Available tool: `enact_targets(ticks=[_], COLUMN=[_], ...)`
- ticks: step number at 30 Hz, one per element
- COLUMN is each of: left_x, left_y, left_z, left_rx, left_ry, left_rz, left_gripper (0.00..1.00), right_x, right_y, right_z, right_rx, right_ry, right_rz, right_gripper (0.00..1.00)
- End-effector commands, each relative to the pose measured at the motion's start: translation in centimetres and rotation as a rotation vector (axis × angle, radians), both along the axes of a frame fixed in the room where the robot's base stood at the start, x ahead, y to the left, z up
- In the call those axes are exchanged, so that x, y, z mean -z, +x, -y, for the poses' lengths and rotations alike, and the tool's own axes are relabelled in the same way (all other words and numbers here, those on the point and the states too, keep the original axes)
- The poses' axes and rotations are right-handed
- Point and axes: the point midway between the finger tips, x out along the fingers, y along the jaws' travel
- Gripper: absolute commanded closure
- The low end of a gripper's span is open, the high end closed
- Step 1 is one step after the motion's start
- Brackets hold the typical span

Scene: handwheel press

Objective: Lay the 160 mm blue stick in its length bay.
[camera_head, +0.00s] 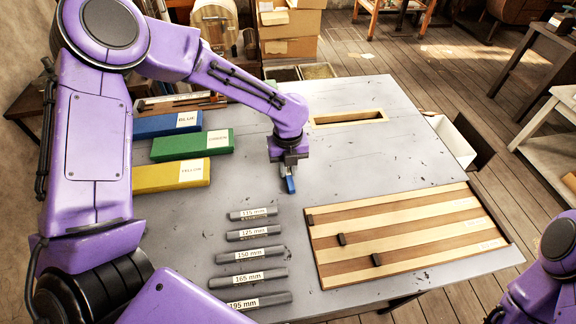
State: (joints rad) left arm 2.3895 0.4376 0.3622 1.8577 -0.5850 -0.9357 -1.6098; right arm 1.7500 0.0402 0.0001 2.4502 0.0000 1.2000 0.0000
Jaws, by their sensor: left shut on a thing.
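My left gripper (289,176) points down over the middle of the table and is shut on a blue stick (291,185). Only a short part of the stick shows below the jaws; its full length is hidden. Several grey labelled bars (247,254) lie in a column in front of it, seeming to read 115, 125, 150, 165 and 195 mm; I see no 160 mm label. A striped wooden board (400,232) with three small dark blocks lies to the right. My right arm shows at the lower right edge, but its gripper is out of view.
Blue (160,126), green (180,147) and yellow (160,178) labelled boxes stand at the table's left. A light-framed slot (348,119) is at the back of the table. The table (350,165) is clear between the slot and the striped board.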

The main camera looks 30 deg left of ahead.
Motion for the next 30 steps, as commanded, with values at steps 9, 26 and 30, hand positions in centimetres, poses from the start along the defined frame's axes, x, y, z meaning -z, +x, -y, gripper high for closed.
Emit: enact_targets(ticks=[9, 26, 30], left_x=[0.2, -5.7, -9.1], left_y=[0.0, 0.2, 0.1], left_z=[0.0, 0.0, 0.0], left_rx=[0.000, -0.001, -0.001], left_ry=[0.000, 0.000, -0.001], left_rz=[0.000, 0.006, 0.004], left_gripper=[0.57, 0.57, 0.57], right_x=[0.1, 0.5, 0.6], right_y=[0.0, 0.0, 0.0], right_z=[0.0, 0.0, 0.0], right_rx=[0.000, 0.000, 0.000], right_ry=[0.000, 0.000, 0.000], right_rz=[0.000, 0.000, 0.000], right_gripper=[0.57, 0.57, 0.57])
